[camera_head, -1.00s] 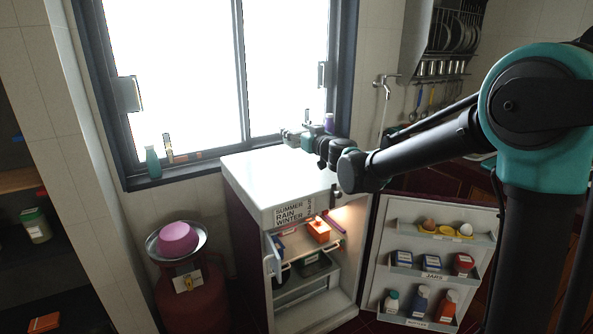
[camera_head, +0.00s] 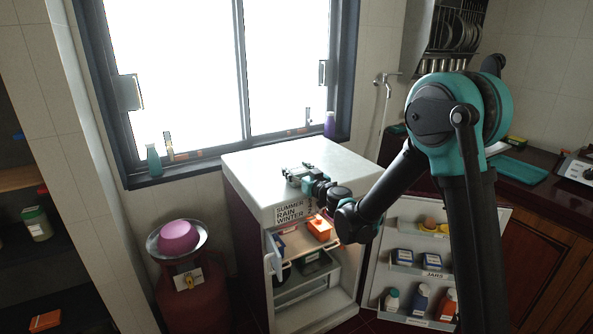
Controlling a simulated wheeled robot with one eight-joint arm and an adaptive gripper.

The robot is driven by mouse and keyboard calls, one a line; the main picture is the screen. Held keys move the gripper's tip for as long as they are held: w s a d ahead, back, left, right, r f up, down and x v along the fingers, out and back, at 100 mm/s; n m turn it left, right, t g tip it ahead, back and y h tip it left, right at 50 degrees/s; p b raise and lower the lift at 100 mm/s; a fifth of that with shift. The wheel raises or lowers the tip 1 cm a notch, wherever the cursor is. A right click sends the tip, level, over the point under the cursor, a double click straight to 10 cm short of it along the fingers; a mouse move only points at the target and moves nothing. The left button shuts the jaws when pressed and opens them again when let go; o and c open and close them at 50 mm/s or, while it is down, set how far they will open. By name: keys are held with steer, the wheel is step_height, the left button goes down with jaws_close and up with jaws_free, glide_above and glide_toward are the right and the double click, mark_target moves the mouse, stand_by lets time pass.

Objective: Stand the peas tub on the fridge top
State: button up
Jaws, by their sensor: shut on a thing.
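The fridge (camera_head: 245,232) stands below the window, and its white top (camera_head: 262,160) is in view. My gripper (camera_head: 292,172) reaches in from the right, over the front part of the fridge top. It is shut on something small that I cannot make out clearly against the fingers. I cannot read a peas label on anything. An orange tub (camera_head: 319,228) sits in the upper compartment of the open fridge, below my gripper.
The fridge door (camera_head: 405,212) hangs open at the right, with jars and bottles on its racks. A red gas cylinder (camera_head: 190,295) bearing a pink bowl (camera_head: 178,237) stands left of the fridge. The back of the fridge top is clear. Bottles stand on the sill.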

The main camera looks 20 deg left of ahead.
steer(key=shift+f, duration=0.15)
steer(key=o, duration=1.4)
steer(key=shift+c, duration=0.2)
steer(key=v, duration=1.2)
steer(key=shift+r, duration=0.2)
